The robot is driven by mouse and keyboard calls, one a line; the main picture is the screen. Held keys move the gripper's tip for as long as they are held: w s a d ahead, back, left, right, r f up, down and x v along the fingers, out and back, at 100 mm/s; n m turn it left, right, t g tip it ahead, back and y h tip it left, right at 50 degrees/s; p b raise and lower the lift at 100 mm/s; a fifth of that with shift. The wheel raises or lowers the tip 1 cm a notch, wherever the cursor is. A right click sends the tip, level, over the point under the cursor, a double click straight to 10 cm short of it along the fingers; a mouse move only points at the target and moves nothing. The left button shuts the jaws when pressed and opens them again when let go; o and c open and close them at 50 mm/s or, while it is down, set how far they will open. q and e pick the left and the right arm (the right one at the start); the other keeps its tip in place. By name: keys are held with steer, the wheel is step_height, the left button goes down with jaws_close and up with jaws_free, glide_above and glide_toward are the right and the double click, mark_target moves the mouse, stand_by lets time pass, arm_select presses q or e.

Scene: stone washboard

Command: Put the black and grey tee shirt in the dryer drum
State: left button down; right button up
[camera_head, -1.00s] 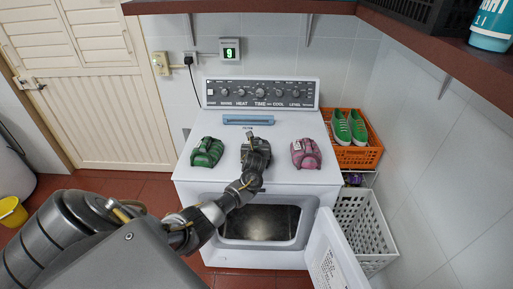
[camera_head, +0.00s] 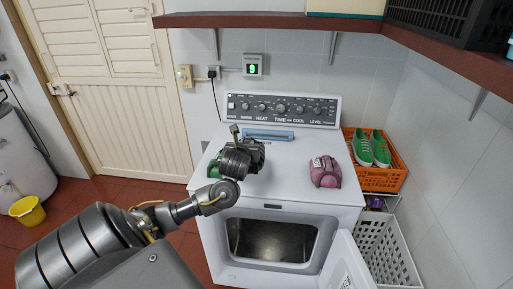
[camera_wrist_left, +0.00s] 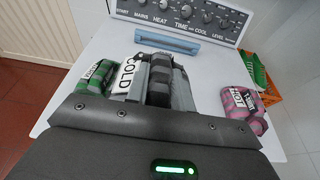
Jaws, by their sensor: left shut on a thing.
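The black and grey tee shirt (camera_wrist_left: 181,88) is a folded bundle with a white COLD tag, in the left wrist view. My left gripper (camera_head: 243,146) is shut on it above the dryer top, hiding most of it in the head view. The dryer drum (camera_head: 268,240) is open at the dryer's front, below and in front of the gripper. Its dark inside looks empty where I can see it. The white dryer door (camera_head: 348,268) hangs open to the right. My right gripper is not in view.
A green bundle (camera_wrist_left: 97,77) lies left of the gripper and a pink bundle (camera_head: 325,172) lies to the right, on the dryer top. A blue bar (camera_head: 273,135) lies behind. An orange crate (camera_head: 376,183) with green shoes and a white basket (camera_head: 385,240) stand at right.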

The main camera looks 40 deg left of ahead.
arm_select(q)
steer(key=shift+s+r, duration=0.2)
steer(key=shift+s, duration=0.1)
steer(key=w+d+f+m+t+h+b, duration=0.15)
steer(key=d+m+h, duration=0.3)
steer(key=d, duration=0.85)
steer(key=w+d+m+t+h+b, duration=0.2)
steer(key=w+d+m+h+b, duration=0.3)
steer(key=d, duration=0.7)
steer(key=s+d+f+m+g+h, duration=0.3)
steer(key=s+d, duration=0.5)
steer(key=d, duration=0.3)
steer(key=s+d+f+m+g+h, duration=0.3)
steer(key=s+d+m+h, duration=0.3)
steer(key=d, duration=0.5)
steer(key=shift+s+d+f+g+h+b, duration=0.4)
steer(key=shift+s+f+h, duration=0.15)
steer(key=shift+s+h, duration=0.55)
